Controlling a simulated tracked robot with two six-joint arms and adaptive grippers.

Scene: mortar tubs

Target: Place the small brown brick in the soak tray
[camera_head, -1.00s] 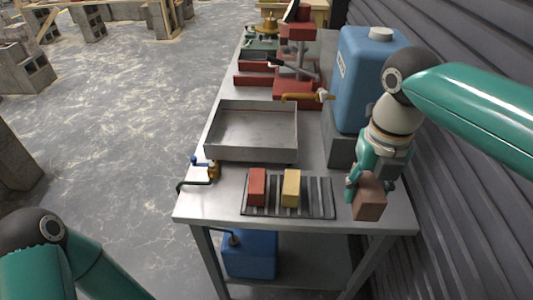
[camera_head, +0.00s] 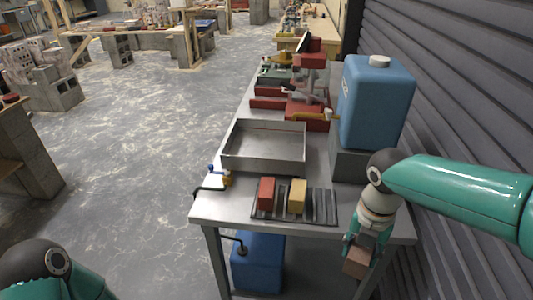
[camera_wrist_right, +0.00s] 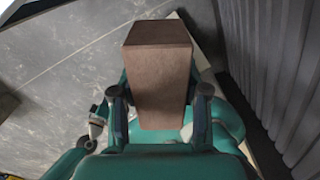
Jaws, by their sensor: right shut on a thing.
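The small brown brick (camera_head: 357,263) is in my right gripper (camera_head: 362,243), beyond the table's front right corner in the head view. In the right wrist view the brick (camera_wrist_right: 160,70) stands between the two fingers of the gripper (camera_wrist_right: 160,100), which is shut on it. The soak tray (camera_head: 263,166), a grey metal tray with low walls, sits on the table to the left of and behind the gripper. It looks empty. Of my left arm only a part shows at the lower left; its gripper is out of view.
A red brick (camera_head: 266,193) and a yellow brick (camera_head: 297,197) stand on a dark ribbed rack (camera_head: 325,207) in front of the tray. A blue water tank (camera_head: 377,105) stands on a grey block behind my right arm. A ribbed wall (camera_head: 470,110) is close on the right.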

